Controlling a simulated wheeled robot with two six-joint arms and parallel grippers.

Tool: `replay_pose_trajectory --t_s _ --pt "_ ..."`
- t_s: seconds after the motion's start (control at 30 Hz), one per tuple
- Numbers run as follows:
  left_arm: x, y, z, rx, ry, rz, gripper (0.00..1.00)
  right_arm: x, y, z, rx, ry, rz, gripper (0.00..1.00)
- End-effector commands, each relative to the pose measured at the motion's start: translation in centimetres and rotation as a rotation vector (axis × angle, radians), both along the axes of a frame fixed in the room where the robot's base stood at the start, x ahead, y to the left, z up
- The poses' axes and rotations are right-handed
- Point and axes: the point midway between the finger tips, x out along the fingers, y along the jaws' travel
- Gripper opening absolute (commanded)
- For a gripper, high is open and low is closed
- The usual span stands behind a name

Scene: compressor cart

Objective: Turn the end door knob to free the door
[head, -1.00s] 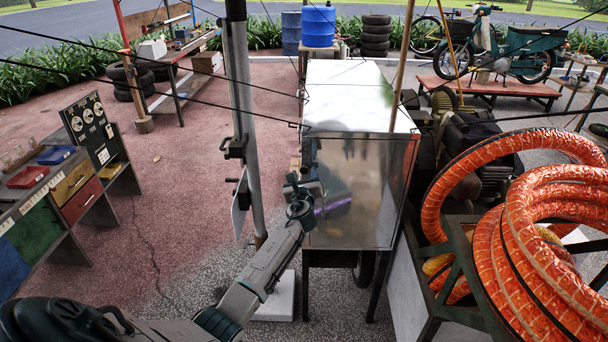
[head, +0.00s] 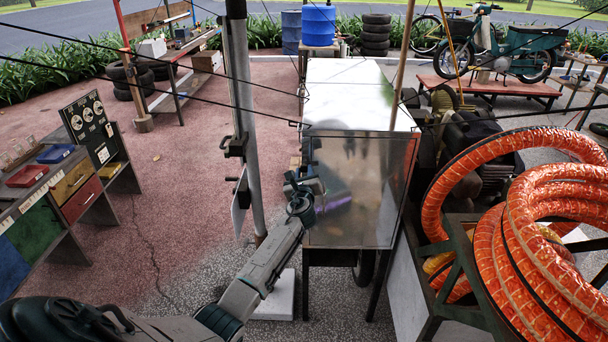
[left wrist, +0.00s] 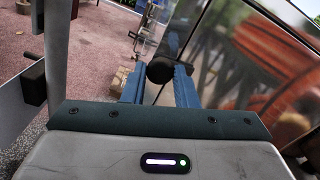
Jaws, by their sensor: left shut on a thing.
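The end door (head: 365,215) is the shiny metal panel on the near face of the cart's box. In the left wrist view it is the reflective sheet (left wrist: 222,50) on the right. The black round knob (left wrist: 160,69) stands out near the door's left edge. My left gripper (head: 308,188) is at that edge in the head view. In the left wrist view its two blue fingers (left wrist: 159,84) are shut on the knob, one on each side. The knob is hidden behind the gripper in the head view. I cannot tell the latch's state. My right gripper is not in view.
A grey post (head: 246,130) stands just left of my left arm. Orange ducting (head: 545,220) is coiled on a frame at the right. Dark cables cross the head view. A bench with coloured drawers (head: 75,185) is at the left. The reddish ground between is mostly open.

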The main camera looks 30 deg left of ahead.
Motion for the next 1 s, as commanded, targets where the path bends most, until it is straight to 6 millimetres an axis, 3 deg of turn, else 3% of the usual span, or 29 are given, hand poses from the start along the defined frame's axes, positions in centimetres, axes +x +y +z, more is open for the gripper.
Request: replay_pose_trajectory --t_s 1.0 --pt "0.0 0.0 -0.5 -0.764 -0.468 -0.001 0.04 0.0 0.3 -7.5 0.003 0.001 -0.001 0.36"
